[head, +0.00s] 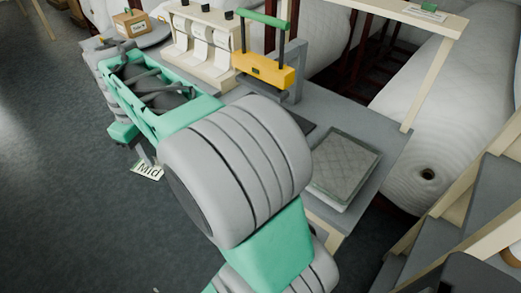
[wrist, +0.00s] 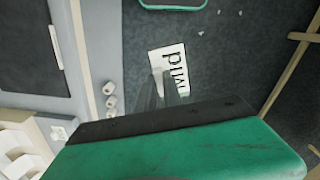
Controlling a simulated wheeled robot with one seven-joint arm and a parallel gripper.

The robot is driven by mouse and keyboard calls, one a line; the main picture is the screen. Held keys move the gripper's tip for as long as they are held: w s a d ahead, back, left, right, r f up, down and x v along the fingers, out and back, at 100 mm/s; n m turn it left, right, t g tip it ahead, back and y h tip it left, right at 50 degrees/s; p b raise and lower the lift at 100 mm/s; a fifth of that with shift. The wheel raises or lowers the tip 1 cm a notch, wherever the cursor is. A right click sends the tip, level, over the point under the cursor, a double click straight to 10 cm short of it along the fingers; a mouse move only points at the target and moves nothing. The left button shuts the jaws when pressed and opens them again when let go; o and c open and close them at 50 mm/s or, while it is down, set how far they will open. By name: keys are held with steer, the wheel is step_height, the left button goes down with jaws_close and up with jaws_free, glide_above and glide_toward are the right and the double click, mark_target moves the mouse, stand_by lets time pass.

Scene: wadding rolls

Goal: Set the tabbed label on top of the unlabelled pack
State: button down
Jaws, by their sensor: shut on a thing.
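The tabbed label is a white card with the dark letters "Mid" (head: 147,172). In the wrist view the label (wrist: 166,60) extends past my fingertips, its letters turned sideways. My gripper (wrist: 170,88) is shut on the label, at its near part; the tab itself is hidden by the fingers. In the head view my gripper (head: 145,152) holds the label out over the floor, left of the bench. A grey quilted pack (head: 345,165) lies flat at the right end of the bench with no label visible on it. It is well apart from my gripper.
The grey bench (head: 388,165) carries a yellow press with a green handle (head: 265,70) and a cream stand with white rolls (head: 200,40). A cardboard box (head: 131,23) stands at the far left. Large white wadding rolls (head: 450,110) lie behind.

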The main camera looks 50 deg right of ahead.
steer(key=s+d+n, duration=0.2)
steer(key=d+n, duration=0.1)
steer(key=d, duration=0.7)
steer(key=n+p, duration=0.1)
steer(key=n, duration=1)
glide_above(334, 158)
step_height(334, 158, down, 9)
steer(key=shift+s+r, duration=0.1)
steer(key=shift+f, duration=1.4)
steer(key=shift+f, duration=0.1)
steer(key=shift+f, duration=0.15)
steer(key=c, duration=1.5)
jaws_free()
